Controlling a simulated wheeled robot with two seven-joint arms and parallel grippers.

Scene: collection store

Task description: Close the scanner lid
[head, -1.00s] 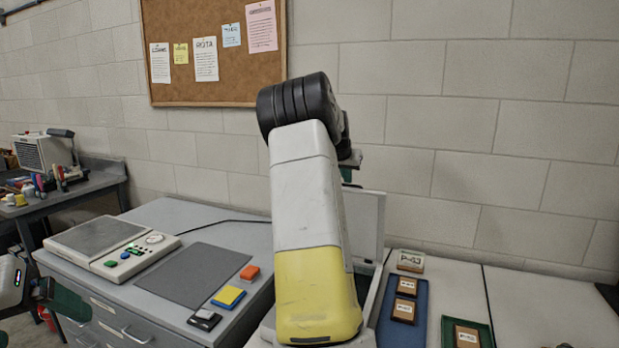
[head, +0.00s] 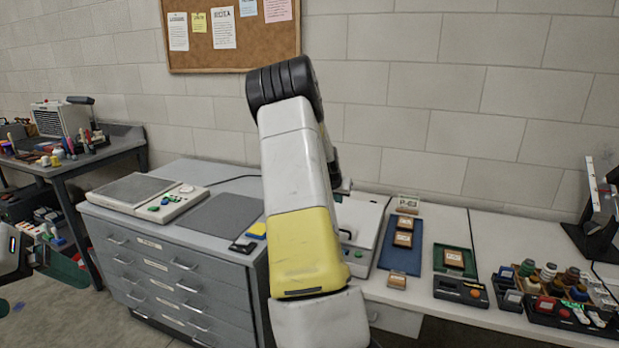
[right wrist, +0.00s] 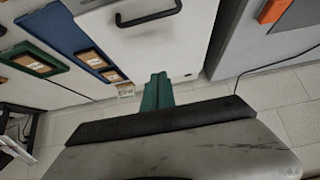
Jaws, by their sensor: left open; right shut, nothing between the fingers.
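The scanner (head: 362,228) stands on the white bench, largely hidden behind my right arm in the head view. Its pale lid (right wrist: 140,38) fills the upper middle of the right wrist view, with a black handle on it. The lid looks lowered flat or nearly so; I cannot tell if a gap is left. My right gripper (right wrist: 157,92) shows green fingers, shut and empty, in front of the lid's edge in that view; contact is unclear. In the head view its fingers are hidden by the arm. My left gripper (head: 62,268) is open and empty at the far left, away from the scanner.
A blue tray (head: 388,262) and a green tray (head: 440,258) with framed labels lie right of the scanner. Bottles (head: 550,272) and a dark stand (head: 597,225) are further right. A grey drawer cabinet (head: 165,262) with a flat device (head: 135,188) stands left.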

